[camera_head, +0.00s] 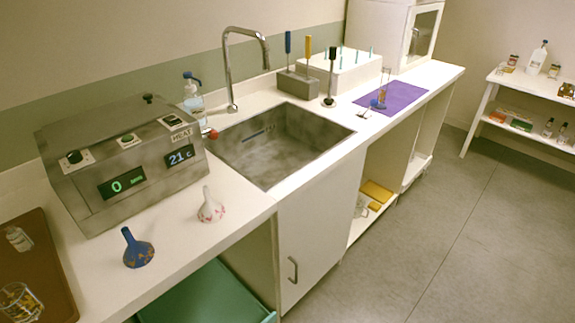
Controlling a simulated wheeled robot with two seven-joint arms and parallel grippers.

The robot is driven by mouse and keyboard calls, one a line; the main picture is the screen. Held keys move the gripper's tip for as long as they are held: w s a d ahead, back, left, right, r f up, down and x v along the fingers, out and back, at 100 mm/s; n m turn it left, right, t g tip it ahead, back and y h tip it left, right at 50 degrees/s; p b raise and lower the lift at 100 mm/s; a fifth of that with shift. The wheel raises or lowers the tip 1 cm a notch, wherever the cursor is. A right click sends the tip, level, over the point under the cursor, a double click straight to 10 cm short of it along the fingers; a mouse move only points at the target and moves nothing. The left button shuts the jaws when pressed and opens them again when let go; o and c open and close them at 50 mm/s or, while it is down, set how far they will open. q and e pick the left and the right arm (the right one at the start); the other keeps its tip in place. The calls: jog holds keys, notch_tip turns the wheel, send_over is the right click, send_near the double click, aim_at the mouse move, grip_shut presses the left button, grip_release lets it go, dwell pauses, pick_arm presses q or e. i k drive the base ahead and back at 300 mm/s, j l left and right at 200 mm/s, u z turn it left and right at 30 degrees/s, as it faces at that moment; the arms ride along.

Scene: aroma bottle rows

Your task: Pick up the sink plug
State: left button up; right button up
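A small, round red object (210,133) sits on the counter at the left rim of the steel sink (285,150). It may be the sink plug, but it is too small to tell for sure. The sink basin looks empty apart from a dark slot on its back wall. Neither of my grippers is in view, and nothing is seen being held.
A metal faucet (228,70) stands behind the sink, beside a blue-topped pump bottle (193,95). A purple mat (408,96) lies right. The counter's front edge is open.

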aim_at(328, 102)
jog(key=i+l+u, duration=0.15)
jog(key=u, duration=0.3)
jog(key=i+l+u, duration=0.1)
jog(key=l+u, duration=0.25)
jog(key=u, duration=0.15)
jog(key=l+u, duration=0.3)
jog(key=u, duration=0.15)
jog(key=i+l, duration=0.05)
